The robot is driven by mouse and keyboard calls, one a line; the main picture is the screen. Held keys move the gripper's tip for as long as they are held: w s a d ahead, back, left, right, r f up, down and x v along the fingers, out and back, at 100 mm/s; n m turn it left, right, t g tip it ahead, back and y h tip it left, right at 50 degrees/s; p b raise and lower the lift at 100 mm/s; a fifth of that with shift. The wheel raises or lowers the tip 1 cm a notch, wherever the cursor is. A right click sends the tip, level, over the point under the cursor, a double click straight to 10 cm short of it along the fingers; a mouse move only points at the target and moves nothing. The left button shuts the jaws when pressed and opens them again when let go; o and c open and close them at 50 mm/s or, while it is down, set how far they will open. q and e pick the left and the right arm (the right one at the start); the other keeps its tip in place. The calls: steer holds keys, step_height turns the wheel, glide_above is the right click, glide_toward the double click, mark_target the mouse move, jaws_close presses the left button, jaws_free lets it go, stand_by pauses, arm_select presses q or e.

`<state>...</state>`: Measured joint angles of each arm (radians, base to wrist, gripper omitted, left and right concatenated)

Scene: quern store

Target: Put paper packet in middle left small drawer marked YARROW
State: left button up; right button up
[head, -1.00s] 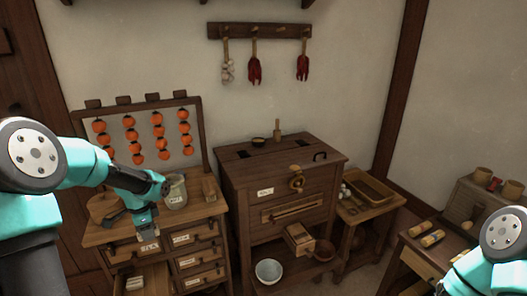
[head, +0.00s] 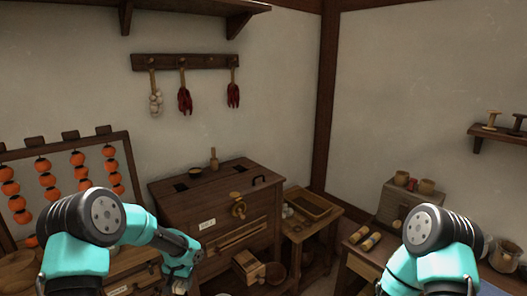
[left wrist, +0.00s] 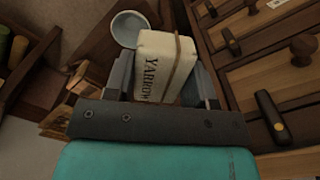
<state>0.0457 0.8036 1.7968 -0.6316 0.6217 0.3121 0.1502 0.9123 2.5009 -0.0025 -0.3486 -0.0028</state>
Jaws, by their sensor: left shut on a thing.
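The paper packet (left wrist: 160,62) is cream, tied with string, and printed YARROW in the left wrist view. My left gripper (left wrist: 163,92) is shut on it, one finger on each side. In the head view my left gripper (head: 178,286) is at the bottom edge, right of the small-drawer cabinet (head: 125,262); the packet cannot be made out there. Drawer fronts (left wrist: 285,85) with dark knobs and pulls line the right of the left wrist view; I cannot read a YARROW drawer mark. My right arm shows at lower right, but its gripper is out of view.
A large wooden chest (head: 215,200) stands right of the cabinet. A small wooden box (head: 247,265) is low in front of it. A white bowl (left wrist: 128,28) lies beyond the packet in the left wrist view. A side table holds a tray (head: 308,205).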

arm_select(q)
steer(key=w+d+f+n, duration=0.1)
steer(key=d+f, duration=0.3)
steer(key=d, duration=0.4)
steer(key=shift+w+d+f+n, duration=0.35)
steer(key=shift+d+f+n, duration=0.05)
steer(key=shift+n, duration=0.1)
steer(key=shift+a, duration=0.1)
steer(key=s+a+r+n, duration=0.4)
steer(key=a+r, duration=0.3)
steer(key=a, duration=0.3)
steer(key=s+a+r+n, duration=0.4)
steer(key=s+a+r, duration=0.2)
steer(key=a, duration=0.5)
steer(key=s+a+r+n, duration=0.4)
steer(key=s+a+r, duration=0.2)
steer(key=a, duration=0.5)
steer(key=shift+r, duration=0.85)
steer(key=shift+a, duration=0.1)
steer(key=w+a, duration=0.3)
steer(key=a, duration=0.1)
steer(key=w+a+f, duration=0.1)
steer(key=w+a, duration=0.2)
steer(key=w, duration=0.1)
steer(key=w+a, duration=0.4)
steer(key=shift+a+f, duration=0.3)
